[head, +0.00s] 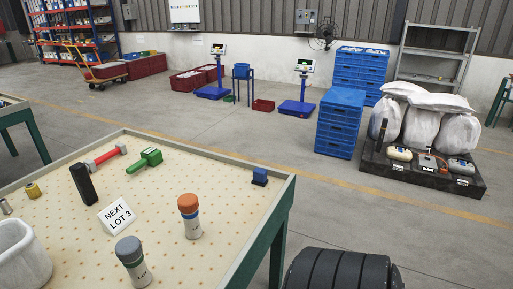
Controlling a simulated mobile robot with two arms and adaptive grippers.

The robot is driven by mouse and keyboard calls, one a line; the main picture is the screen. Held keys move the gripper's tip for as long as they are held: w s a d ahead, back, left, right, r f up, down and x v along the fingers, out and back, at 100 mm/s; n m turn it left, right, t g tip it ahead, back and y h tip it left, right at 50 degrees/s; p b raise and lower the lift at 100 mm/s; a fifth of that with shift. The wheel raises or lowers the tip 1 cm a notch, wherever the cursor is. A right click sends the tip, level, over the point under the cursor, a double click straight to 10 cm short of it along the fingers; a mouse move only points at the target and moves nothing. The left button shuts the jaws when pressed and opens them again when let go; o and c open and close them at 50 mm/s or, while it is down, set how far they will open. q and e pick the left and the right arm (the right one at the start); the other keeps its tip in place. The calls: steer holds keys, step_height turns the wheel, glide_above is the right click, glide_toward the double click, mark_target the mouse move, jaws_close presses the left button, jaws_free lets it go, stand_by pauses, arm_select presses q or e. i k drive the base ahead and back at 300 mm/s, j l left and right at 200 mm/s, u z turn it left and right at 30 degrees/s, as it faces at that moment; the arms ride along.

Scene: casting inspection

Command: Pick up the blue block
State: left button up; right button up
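The blue block (260,176) is small and dark blue. It stands near the far right corner of the pegboard-like table (185,262), close to the raised wooden rim. Nothing touches it from above, and its visible faces are clear. Neither of my grippers shows in the head view, so I cannot see where they are relative to the block.
On the table are an orange-capped bottle (189,216), a grey-capped bottle (133,262), a "NEXT LOT 3" sign (117,216), a black upright block (83,183), a green tool (145,160), a red bar (106,156) and a white tub (22,262). Space around the blue block is clear.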

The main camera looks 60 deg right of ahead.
mark_target(260, 175)
steer(key=z, duration=2.1)
steer(key=i+l+u, duration=0.1)
steer(key=l, duration=0.35)
steer(key=i+l, duration=0.15)
steer(key=l, duration=0.3)
steer(key=u, duration=0.05)
